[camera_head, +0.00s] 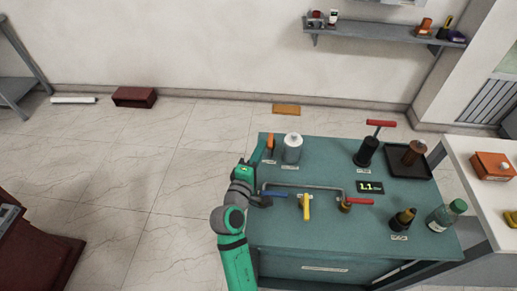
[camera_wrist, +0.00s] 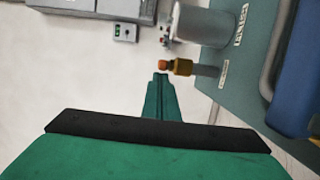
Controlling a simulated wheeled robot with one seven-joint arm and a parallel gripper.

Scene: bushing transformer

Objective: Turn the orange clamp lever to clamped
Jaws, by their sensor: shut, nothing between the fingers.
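The orange clamp lever (camera_head: 270,142) stands at the far left corner of the teal bench, beside the white canister. In the wrist view, a small orange end (camera_wrist: 165,64) on a brass-coloured part shows just ahead of my fingertips, probably the same lever seen end-on. My gripper (camera_head: 260,149) is at the bench's left edge, just left of the lever. Its green fingers (camera_wrist: 160,78) are together and empty, a little short of the orange end. I cannot tell whether they touch it. The lever's base is partly hidden in the head view.
The white canister (camera_head: 292,149) stands close right of the lever. A grey pipe (camera_head: 310,186) with blue, yellow (camera_head: 306,207) and red handles runs across the bench (camera_head: 290,235). A black post with a red T-handle (camera_head: 380,124) stands further right. The floor left of the bench is open.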

